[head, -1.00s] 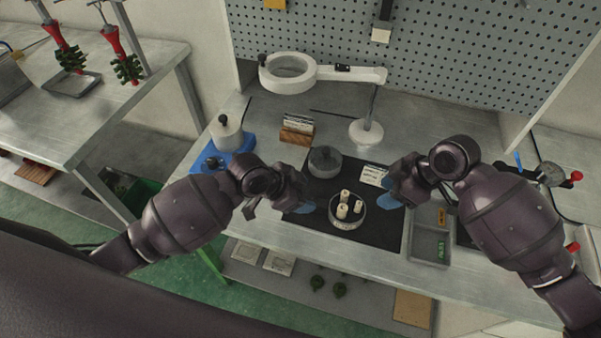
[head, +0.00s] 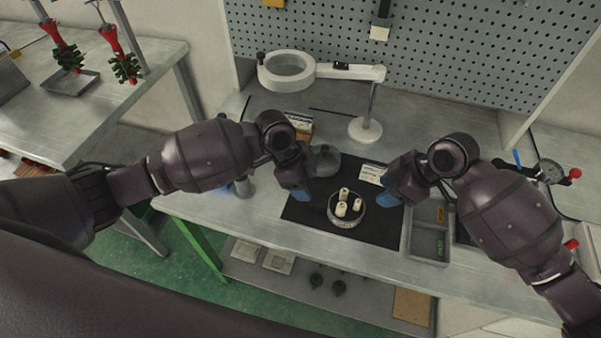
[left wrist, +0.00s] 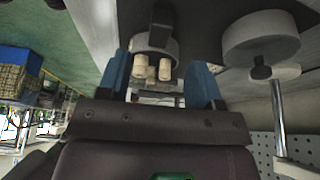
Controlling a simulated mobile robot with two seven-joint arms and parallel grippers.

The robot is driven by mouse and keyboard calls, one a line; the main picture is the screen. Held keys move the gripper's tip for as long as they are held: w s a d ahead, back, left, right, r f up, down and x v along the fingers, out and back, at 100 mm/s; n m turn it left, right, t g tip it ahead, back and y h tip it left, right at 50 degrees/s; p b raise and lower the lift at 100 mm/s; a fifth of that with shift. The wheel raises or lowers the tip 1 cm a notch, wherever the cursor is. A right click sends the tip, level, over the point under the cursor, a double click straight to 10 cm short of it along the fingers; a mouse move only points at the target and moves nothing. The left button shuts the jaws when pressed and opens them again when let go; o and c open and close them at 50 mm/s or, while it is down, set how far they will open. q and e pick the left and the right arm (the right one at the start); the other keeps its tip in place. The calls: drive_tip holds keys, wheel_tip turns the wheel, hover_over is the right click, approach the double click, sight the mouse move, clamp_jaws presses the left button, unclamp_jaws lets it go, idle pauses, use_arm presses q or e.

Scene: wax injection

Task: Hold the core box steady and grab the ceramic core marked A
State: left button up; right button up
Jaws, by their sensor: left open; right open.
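The core box is a round grey dish (head: 347,221) on the black mat, with its open top showing a few pale ceramic cores (head: 342,208) standing inside. No letter is readable on the cores. My left gripper (head: 300,193) is open and empty, left of the dish and apart from it. In the left wrist view the dish (left wrist: 146,42) and cores (left wrist: 164,69) show beyond and between its blue fingers (left wrist: 157,85). My right gripper (head: 389,197) is open to the right of the dish, its fingers partly hidden by its own body.
A grey round lid with a knob (head: 326,161) lies behind the dish, close to my left gripper. The mat (head: 372,237) is clear in front.

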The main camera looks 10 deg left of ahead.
sight(316, 200)
use_arm(q)
drive_tip(key=x, duration=0.7)
drive_tip(key=shift+d+f, duration=0.1)
drive_tip(key=shift+f, duration=0.15)
clamp_jaws()
idle(0.3)
